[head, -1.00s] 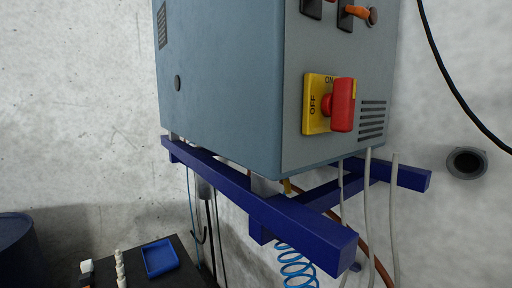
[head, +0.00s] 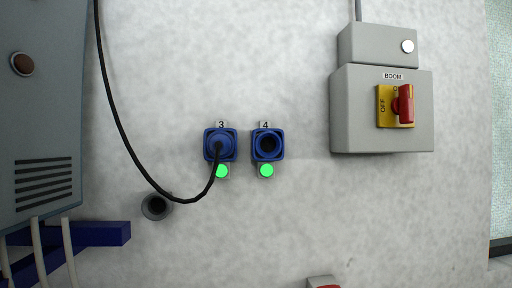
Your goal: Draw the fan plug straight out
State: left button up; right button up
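The fan plug appears to be the blue plug (head: 221,146) seated in the blue wall socket labelled 3. A black cable hangs from it, loops down and rises to the upper left. A green light (head: 222,171) glows just below it. To its right, socket 4 (head: 267,144) is empty, with a dark round opening and a green light (head: 266,170) below. Neither of my grippers shows in the head view.
A grey box marked BOOM (head: 382,110) with a red and yellow switch (head: 397,105) is on the wall at right. A blue-grey cabinet (head: 40,110) and a blue bracket (head: 100,234) stand at left. A round wall port (head: 156,206) is below the cable.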

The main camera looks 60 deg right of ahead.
aim_at(226, 143)
jog(key=l+z, duration=0.2)
jog(key=z, duration=0.25)
jog(key=l+z, duration=0.2)
jog(key=z, duration=0.25)
jog(key=l+z, duration=0.2)
jog(key=z, duration=0.25)
jog(key=j+z, duration=0.25)
jog(key=z, duration=0.15)
jog(key=k+j+z, duration=0.1)
jog(key=z, duration=0.3)
jog(key=k+j+z, duration=0.15)
jog(key=j+z, duration=0.2)
